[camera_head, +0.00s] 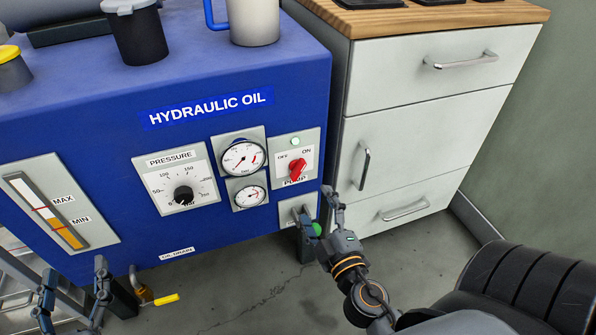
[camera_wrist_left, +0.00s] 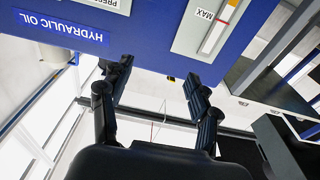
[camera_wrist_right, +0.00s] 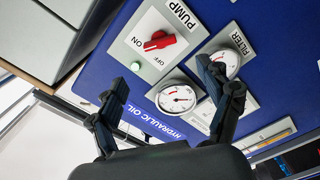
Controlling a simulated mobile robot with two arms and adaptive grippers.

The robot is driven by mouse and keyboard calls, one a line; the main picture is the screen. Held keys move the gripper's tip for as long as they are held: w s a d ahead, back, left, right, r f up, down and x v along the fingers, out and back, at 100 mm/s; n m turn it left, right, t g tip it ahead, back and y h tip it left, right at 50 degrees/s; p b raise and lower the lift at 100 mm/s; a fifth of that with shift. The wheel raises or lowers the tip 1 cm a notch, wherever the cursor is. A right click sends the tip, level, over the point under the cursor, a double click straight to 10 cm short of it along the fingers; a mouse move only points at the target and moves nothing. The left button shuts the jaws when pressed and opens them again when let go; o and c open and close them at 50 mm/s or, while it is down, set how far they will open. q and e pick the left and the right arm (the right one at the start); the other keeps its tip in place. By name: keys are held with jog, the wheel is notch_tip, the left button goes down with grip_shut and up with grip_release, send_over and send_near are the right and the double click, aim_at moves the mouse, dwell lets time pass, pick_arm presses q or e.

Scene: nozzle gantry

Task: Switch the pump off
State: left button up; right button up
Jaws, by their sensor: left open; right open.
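The pump switch is a red rotary knob (camera_head: 297,170) on a pale plate at the right of the blue hydraulic oil unit (camera_head: 110,120). Its handle is tilted toward the ON label. A pale green lamp (camera_head: 295,141) sits above it. The right wrist view shows the knob (camera_wrist_right: 160,42) just beyond my fingers, with its handle toward ON, and the green lamp (camera_wrist_right: 136,67). My right gripper (camera_head: 316,204) is open and empty, below the switch and apart from it. My left gripper (camera_head: 73,277) is open and empty at the lower left, in front of the unit.
A pressure dial (camera_head: 183,195) and two gauges (camera_head: 243,158) are left of the switch. A level gauge (camera_head: 47,212) is at the far left. A yellow-handled drain valve (camera_head: 165,300) sticks out below. A white drawer cabinet (camera_head: 405,135) stands at right. A mug (camera_head: 255,22) stands on the unit.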

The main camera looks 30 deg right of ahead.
aim_at(299, 173)
jog(key=p+x, duration=0.2)
jog(key=x, duration=0.8)
jog(key=shift+w+d+p, duration=0.1)
jog(key=shift+w+p, duration=0.05)
jog(key=shift+p, duration=0.2)
pick_arm(q)
jog(key=s+a+f+g+y, duration=0.1)
jog(key=s+f+g, duration=0.1)
jog(key=f+g, duration=0.2)
jog(key=s+a+f+g+y, duration=0.1)
jog(key=s+a+f+g, duration=0.1)
jog(key=f, duration=0.6)
jog(key=shift+s+a+f+g+y, duration=0.2)
jog(key=shift+s+f+g+y, duration=0.2)
jog(key=shift+s+g, duration=0.6)
pick_arm(e)
jog(key=shift+w+d, duration=0.15)
jog(key=shift+w, duration=0.35)
pick_arm(q)
jog(key=shift+w, duration=0.25)
pick_arm(e)
jog(key=c, duration=1.2)
